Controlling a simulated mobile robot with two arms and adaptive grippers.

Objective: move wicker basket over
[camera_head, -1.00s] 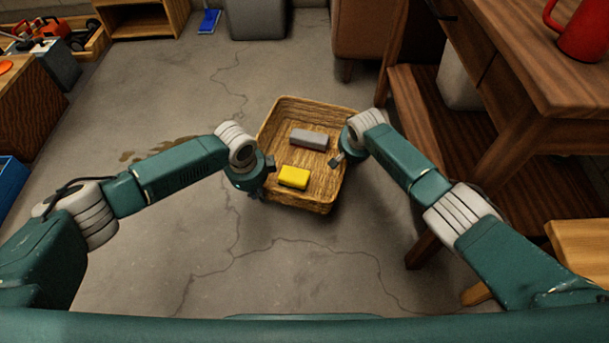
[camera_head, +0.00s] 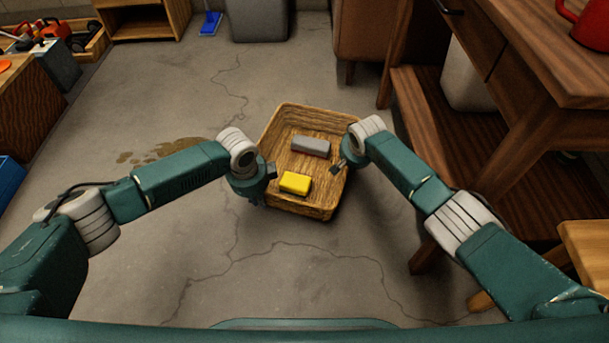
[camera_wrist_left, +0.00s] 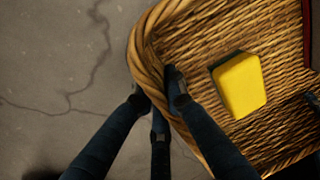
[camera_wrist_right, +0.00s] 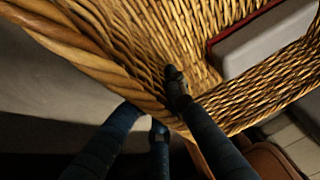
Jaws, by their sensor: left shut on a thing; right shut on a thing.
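The wicker basket (camera_head: 301,207) is a light brown woven open box between my two arms. It holds a yellow block (camera_head: 295,183) near its front and a grey block (camera_head: 310,146) further back. My left gripper (camera_head: 268,172) is shut on the basket's left rim; in the left wrist view its fingers (camera_wrist_left: 160,95) straddle the woven wall beside the yellow block (camera_wrist_left: 239,84). My right gripper (camera_head: 336,166) is shut on the right rim; in the right wrist view its fingers (camera_wrist_right: 160,100) straddle the wall. The outer fingertips are partly hidden behind the wicker.
A wooden table (camera_head: 560,85) with a low shelf stands close to the right of my right arm, a red mug (camera_head: 592,25) on top. A wooden stool (camera_head: 585,245) is at the lower right. The cracked concrete floor (camera_head: 215,270) is open to the left and in front.

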